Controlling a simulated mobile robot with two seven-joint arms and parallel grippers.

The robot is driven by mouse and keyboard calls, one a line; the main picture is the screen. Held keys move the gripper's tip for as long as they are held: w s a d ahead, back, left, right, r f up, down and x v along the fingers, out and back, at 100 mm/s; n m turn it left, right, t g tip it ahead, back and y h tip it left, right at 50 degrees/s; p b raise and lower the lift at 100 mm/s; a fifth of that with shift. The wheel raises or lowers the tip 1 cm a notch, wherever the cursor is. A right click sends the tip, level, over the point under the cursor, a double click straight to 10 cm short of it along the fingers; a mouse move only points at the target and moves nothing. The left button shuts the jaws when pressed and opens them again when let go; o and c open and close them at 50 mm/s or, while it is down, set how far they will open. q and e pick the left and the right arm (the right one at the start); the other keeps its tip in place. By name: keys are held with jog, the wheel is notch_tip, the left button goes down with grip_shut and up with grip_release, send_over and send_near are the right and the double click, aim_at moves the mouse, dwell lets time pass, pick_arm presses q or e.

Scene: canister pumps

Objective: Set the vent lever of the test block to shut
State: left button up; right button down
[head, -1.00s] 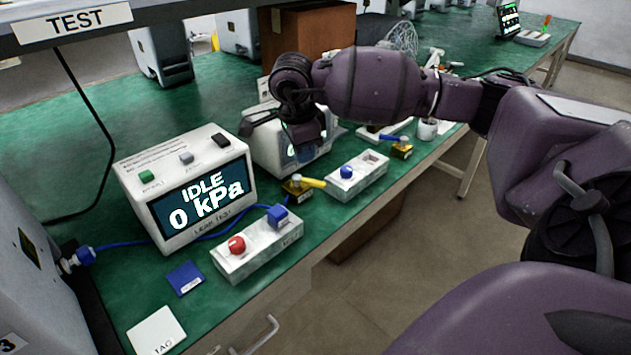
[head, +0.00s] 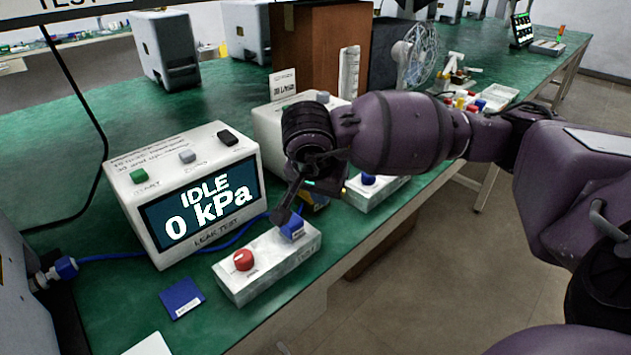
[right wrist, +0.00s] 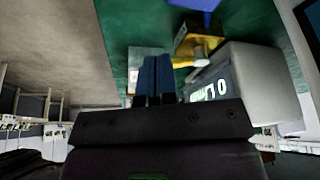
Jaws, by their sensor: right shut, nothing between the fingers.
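The brass test block with its yellow vent lever shows in the right wrist view (right wrist: 196,46), right of the fingertips and a little beyond them. In the head view my right arm hides most of it. Which setting the lever points to cannot be read. My right gripper (head: 283,212) is shut and empty, pointing down over the bench beside the blue cube of the nearer white block. Its two fingers lie together in the right wrist view (right wrist: 156,78), apart from the lever as far as I can see. My left gripper is not in view.
The leak tester (head: 195,200) reads IDLE, 0 kPa. A white block (head: 265,270) with a red knob (head: 243,260) and a blue cube (head: 292,226) stands in front. A blue card (head: 182,298) lies on the green bench (head: 110,310). A second tester (head: 270,125) stands behind my gripper.

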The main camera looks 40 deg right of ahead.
jog(key=x, duration=0.3)
jog(key=shift+f+b, duration=0.3)
jog(key=shift+b, duration=0.05)
jog(key=shift+w+d+r, duration=0.1)
jog(key=shift+w+d, duration=0.2)
jog(key=shift+d, duration=0.3)
jog(key=shift+w+d+r, duration=0.15)
jog(key=shift+w+d, duration=0.15)
jog(key=shift+d, duration=0.25)
jog(key=shift+w+d+r, duration=0.1)
jog(key=shift+w+d, duration=0.25)
jog(key=shift+d, duration=0.3)
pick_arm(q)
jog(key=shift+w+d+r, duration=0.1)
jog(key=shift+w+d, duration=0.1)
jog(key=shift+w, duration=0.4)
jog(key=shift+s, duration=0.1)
